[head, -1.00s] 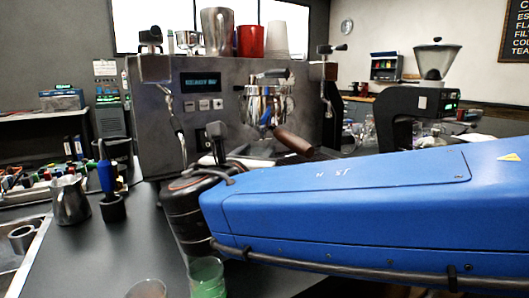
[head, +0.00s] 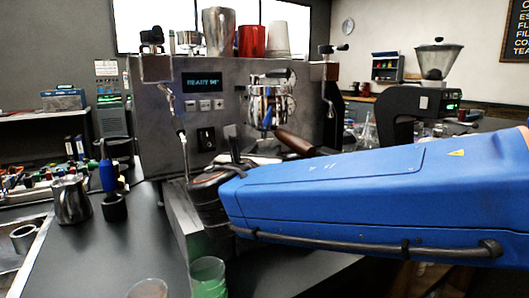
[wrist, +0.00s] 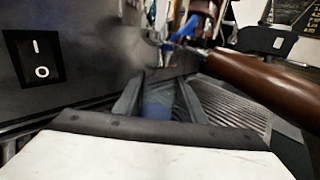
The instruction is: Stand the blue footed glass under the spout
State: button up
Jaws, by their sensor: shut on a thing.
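In the wrist view my gripper (wrist: 158,98) has its two dark fingers close together around a translucent blue thing, the blue glass (wrist: 160,104). Its foot and rim cannot be made out. Beyond the fingers is the slatted drip tray (wrist: 238,108). Above and to the right is the portafilter, its brown handle (wrist: 255,84) pointing toward the lower right. A small blue patch shows by the spout area (wrist: 180,32).
The brewer (head: 225,115) fills the middle of the head view. A green glass (head: 207,276) and another glass (head: 148,289) stand at the front edge. A steel pitcher (head: 71,200) and a blue-handled tool (head: 107,176) are on the left counter. Bare counter lies between.

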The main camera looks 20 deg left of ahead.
jog(key=shift+f, duration=0.1)
jog(key=o, duration=1.2)
jog(key=s, duration=0.8)
jog(key=s+d, duration=0.1)
jog(key=s, duration=0.3)
